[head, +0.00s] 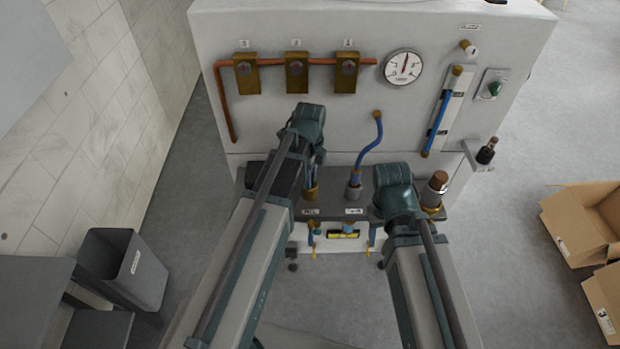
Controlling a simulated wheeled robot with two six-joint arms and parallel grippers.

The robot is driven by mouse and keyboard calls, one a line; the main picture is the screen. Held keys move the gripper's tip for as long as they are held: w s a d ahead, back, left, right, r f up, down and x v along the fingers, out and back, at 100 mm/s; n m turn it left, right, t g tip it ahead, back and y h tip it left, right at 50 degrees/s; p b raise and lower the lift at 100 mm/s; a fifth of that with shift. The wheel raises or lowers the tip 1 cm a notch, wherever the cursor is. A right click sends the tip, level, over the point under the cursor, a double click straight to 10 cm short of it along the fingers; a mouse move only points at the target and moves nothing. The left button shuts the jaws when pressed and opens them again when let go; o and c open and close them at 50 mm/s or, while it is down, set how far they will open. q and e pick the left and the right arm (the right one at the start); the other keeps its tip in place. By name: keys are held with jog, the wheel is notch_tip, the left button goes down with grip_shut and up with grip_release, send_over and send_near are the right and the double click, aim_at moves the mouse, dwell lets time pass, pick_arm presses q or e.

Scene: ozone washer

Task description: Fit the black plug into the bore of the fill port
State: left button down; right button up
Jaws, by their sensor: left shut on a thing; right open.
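The likely fill port is a brass fitting (311,193) on the dark ledge (333,208), behind a small label that seems to read FILL. Its bore is too small to make out, and my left arm passes close beside it. I cannot make out the black plug for certain. My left arm reaches over the left part of the ledge and my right arm over its right part. Both grippers are hidden behind or below my own arm links, so neither the jaws nor anything held shows.
A blue hose (371,148) runs down to a grey fitting (354,190) on the ledge. A brown-topped cylinder (437,185) stands at the ledge's right end. A black knob-like piece (486,155) sits on a side bracket. Cardboard boxes (575,232) stand right, a grey bin (135,268) left.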

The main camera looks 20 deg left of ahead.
pick_arm(q)
jog(key=shift+f, duration=0.25)
jog(key=c, duration=0.6)
grip_release()
jog(key=shift+r, duration=0.1)
jog(key=shift+r, duration=0.15)
notch_tip(320, 180, up, 12)
jog(key=p, duration=1.2)
jog(key=s+d+n, duration=0.3)
jog(key=s+n, duration=0.1)
jog(key=n, duration=0.1)
jog(key=s+d+n, duration=0.4)
jog(key=s+n, duration=0.1)
jog(key=s+d+n+y, duration=0.1)
jog(key=s+d+n, duration=0.2)
jog(key=s+n, duration=0.2)
jog(key=shift+s+d, duration=0.15)
jog(key=shift+d, duration=0.1)
